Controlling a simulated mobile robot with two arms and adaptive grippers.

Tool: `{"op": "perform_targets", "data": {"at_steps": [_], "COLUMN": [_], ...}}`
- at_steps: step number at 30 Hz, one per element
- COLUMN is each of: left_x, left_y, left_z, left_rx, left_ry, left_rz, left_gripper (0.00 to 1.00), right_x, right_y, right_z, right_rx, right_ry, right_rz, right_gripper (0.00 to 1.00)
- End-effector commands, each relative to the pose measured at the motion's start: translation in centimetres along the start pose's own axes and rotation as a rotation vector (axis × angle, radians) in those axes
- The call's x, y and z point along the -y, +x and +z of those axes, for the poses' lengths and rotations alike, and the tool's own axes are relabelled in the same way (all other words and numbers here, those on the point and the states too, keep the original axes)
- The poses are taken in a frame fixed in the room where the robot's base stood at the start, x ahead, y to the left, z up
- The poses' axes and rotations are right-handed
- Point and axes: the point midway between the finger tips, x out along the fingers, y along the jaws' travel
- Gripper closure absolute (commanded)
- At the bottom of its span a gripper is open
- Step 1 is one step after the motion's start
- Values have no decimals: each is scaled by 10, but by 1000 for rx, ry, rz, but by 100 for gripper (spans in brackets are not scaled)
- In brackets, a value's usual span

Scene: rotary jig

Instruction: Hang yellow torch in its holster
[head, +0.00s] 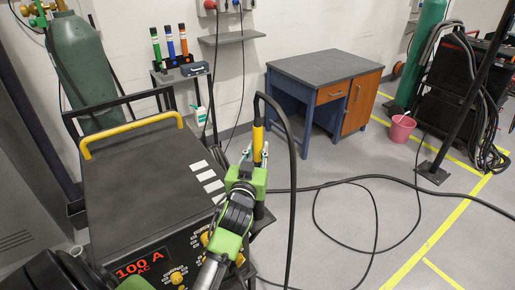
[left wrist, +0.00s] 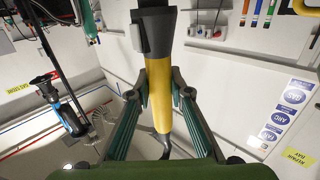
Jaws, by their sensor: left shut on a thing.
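The yellow torch (head: 257,138) is upright in the head view, above the right front corner of the welding machine. My left gripper (head: 256,156) is shut on its yellow handle. The black cable leaves the top of the torch, arcs over to the right and drops to the floor. In the left wrist view the torch (left wrist: 157,65) stands between the two fingers of my left gripper (left wrist: 163,93), its thin metal neck pointing down. I cannot make out the holster in either view. My right gripper is not in view.
The welding machine (head: 140,175) with a yellow handle fills the left front. A blue workbench (head: 325,85) and a pink bucket (head: 401,129) stand further back. Black cable (head: 375,215) loops across the floor on the right. The air right of the torch's cable is open.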

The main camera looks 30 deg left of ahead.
Motion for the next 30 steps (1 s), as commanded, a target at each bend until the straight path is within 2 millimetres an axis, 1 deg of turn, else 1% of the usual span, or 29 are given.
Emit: {"op": "perform_targets", "data": {"at_steps": [1, 18, 24, 30], "left_x": [0, 0, 0, 0], "left_y": [0, 0, 0, 0], "left_z": [6, 50, 61, 67], "left_rx": [-4, -3, -4, -4], "left_ry": [-1, 0, 0, 0], "left_rz": [0, 0, 0, 0], "left_gripper": [100, 100, 100, 100], "right_x": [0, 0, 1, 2], "right_y": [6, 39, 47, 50], "right_z": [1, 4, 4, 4], "right_rx": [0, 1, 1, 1], "right_ry": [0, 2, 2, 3], "right_rz": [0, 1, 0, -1], "right_gripper": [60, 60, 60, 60]}}
